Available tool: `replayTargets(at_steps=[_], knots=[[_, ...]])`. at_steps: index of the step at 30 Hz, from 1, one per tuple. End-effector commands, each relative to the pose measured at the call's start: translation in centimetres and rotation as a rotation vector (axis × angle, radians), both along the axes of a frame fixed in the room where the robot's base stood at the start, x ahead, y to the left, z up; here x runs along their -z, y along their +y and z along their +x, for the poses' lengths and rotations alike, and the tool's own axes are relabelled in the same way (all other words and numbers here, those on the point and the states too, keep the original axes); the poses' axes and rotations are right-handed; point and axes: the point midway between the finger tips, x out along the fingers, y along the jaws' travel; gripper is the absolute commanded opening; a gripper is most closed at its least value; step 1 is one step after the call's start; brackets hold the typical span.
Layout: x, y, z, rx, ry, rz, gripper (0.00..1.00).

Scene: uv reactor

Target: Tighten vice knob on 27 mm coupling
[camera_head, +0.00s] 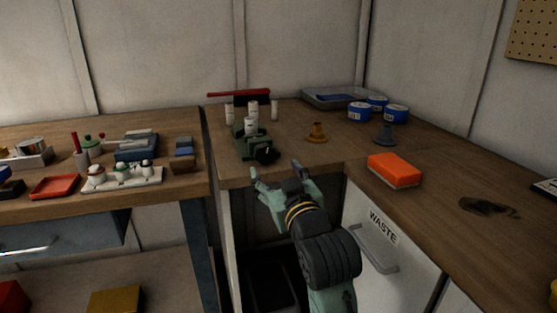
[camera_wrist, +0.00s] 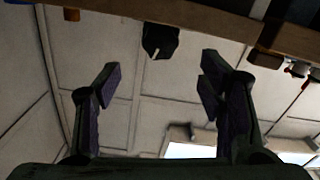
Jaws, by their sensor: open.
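The green vice (camera_head: 244,143) stands near the front edge of the wooden bench. Its black knob (camera_head: 266,155) faces the front edge and shows in the wrist view (camera_wrist: 160,42) at the top centre, with a pale mark on it. White cylindrical parts (camera_head: 252,110) stand at the vice; I cannot tell which is the 27 mm coupling or read any size. My gripper (camera_head: 275,176) is open and empty, just in front of the bench edge, close to the knob. In the wrist view the knob sits between and beyond the open fingers (camera_wrist: 160,75), apart from both.
An orange sponge (camera_head: 394,170) lies to the right. A brass-coloured funnel-shaped piece (camera_head: 317,133), a grey one (camera_head: 385,135), blue tins (camera_head: 360,112) and a clear tray (camera_head: 335,98) stand behind. A white rack (camera_head: 121,179) is on the left bench. The WASTE front (camera_head: 385,230) lies below.

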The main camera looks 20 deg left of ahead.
Motion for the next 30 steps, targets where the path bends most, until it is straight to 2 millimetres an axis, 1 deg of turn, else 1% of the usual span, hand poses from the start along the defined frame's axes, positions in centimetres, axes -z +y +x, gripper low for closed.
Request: replayTargets(at_steps=[1,6,9,13,18,26,30], knots=[[-0.1,0.6,0.8,-0.001,0.003,-0.001,0.63],[-0.2,2.5,3.6,-0.001,0.003,0.000,0.63],[-0.1,3.5,5.0,-0.002,0.003,0.000,0.63],[-0.1,4.3,6.4,-0.001,0.002,0.001,0.63],[0.0,4.8,7.2,0.000,0.001,0.002,0.63],[0.0,4.9,7.2,0.000,0.001,0.002,0.63],[0.0,4.9,7.2,0.000,0.001,0.002,0.54]])
